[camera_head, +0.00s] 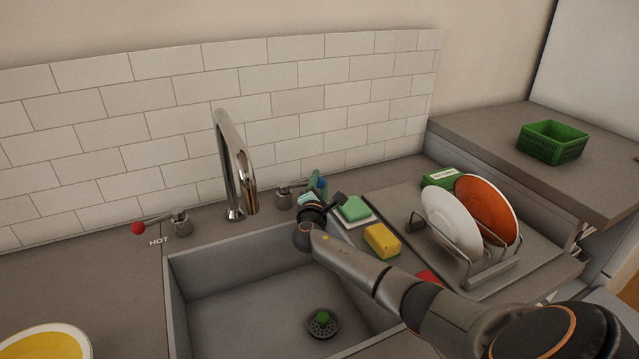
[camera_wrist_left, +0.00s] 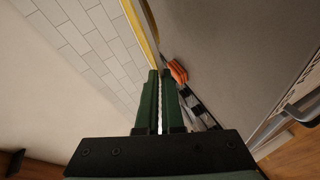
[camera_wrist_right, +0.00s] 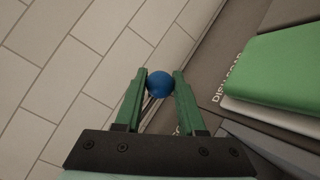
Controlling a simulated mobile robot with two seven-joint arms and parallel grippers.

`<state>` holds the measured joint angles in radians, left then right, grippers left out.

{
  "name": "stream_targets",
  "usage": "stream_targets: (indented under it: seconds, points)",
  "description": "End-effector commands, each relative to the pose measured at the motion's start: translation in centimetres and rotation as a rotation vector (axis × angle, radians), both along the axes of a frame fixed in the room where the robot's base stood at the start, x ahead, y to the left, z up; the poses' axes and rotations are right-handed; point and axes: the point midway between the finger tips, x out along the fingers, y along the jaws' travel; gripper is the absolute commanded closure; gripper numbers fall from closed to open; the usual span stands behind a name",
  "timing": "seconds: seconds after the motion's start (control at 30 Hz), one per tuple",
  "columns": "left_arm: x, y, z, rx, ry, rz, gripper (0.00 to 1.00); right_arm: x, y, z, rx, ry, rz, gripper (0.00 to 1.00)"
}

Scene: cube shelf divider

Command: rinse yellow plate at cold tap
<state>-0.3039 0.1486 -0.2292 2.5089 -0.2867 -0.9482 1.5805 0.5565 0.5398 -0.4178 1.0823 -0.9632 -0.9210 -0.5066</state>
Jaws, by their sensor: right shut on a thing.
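The yellow plate (camera_head: 45,342) with a white rim is cut off at the lower left of the head view. It shows as a thin yellow strip (camera_wrist_left: 139,28) in the left wrist view, its edge running between the fingertips of my left gripper (camera_wrist_left: 160,78), which is shut on it. The left gripper is outside the head view. My right gripper (camera_head: 323,198) is at the right-hand tap lever (camera_head: 290,190). It is shut on the blue knob (camera_wrist_right: 160,84), the cold tap's. The steel spout (camera_head: 236,165) stands over the sink (camera_head: 250,300); no water is visible.
The hot lever with a red knob (camera_head: 138,228) is left of the spout. A yellow sponge (camera_head: 382,240), green soap (camera_head: 354,208) and a rack (camera_head: 490,268) with white (camera_head: 450,222) and orange (camera_head: 487,208) plates are at the right. A green basket (camera_head: 552,142) stands beyond.

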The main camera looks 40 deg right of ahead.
Motion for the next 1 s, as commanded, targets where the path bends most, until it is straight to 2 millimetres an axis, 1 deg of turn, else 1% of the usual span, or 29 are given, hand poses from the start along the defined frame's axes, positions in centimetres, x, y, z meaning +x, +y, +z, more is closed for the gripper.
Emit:
stream_targets:
  seconds: [0.17,0.5,0.83,0.87,1.0]
  points:
    - [0.0,0.0,0.0,-0.001,-0.004,0.000,1.00,-0.1,0.2,-0.1,0.002,0.000,-0.018,1.00]
    - [0.0,0.0,-1.3,-0.001,-0.004,0.000,1.00,-1.4,1.5,-0.2,0.002,-0.001,-0.216,1.00]
    - [0.0,0.0,-1.2,-0.001,-0.004,0.000,1.00,-1.6,1.5,0.0,-0.001,0.000,-0.234,1.00]
    - [0.0,0.0,-1.2,-0.001,-0.004,0.000,1.00,-1.6,1.5,0.0,0.000,0.000,-0.233,0.60]
    - [0.0,0.0,-1.2,-0.001,-0.004,0.000,1.00,-1.6,1.5,0.0,0.000,0.000,-0.233,0.44]
